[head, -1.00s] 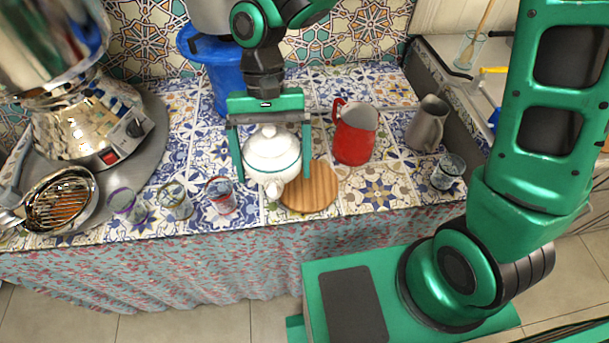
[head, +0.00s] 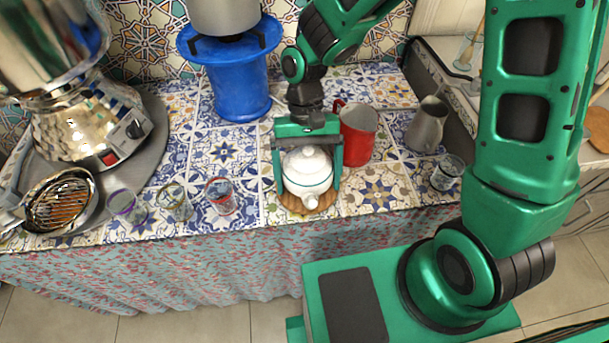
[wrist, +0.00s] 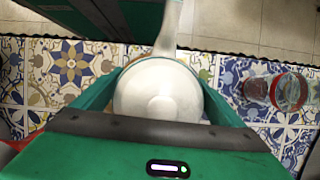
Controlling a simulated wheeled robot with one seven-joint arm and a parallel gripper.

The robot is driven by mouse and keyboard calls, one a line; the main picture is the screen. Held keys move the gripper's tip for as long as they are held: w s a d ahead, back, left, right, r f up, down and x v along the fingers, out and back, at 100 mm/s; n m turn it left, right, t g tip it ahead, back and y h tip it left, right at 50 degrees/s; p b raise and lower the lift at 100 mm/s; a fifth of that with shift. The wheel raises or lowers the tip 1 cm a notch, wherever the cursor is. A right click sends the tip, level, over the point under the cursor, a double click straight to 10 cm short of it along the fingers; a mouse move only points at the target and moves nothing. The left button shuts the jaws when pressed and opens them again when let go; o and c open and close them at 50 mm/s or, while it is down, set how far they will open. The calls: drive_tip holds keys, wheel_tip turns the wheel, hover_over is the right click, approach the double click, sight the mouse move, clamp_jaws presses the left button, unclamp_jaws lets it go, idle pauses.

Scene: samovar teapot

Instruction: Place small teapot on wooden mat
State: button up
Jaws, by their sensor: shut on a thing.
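The small white teapot (head: 307,172) is upright between the fingers of my gripper (head: 308,178), which is shut on it. The wooden mat (head: 290,203) is a round brown board near the table's front edge. In the head view the teapot lies over the mat and covers most of it; I cannot tell whether they touch. In the wrist view the teapot (wrist: 158,92) fills the space between the two green fingers, its spout pointing to the top of the picture.
A red pitcher (head: 358,135) stands close to the right of my gripper. A grey metal jug (head: 428,125) and a glass (head: 447,173) are farther right. Several glasses (head: 220,196) stand to the left along the front. A blue stand (head: 238,90) with a pot is behind left.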

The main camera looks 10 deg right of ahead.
drive_tip(key=o, duration=1.2)
drive_tip(key=shift+f, duration=0.1)
drive_tip(key=v, duration=1.2)
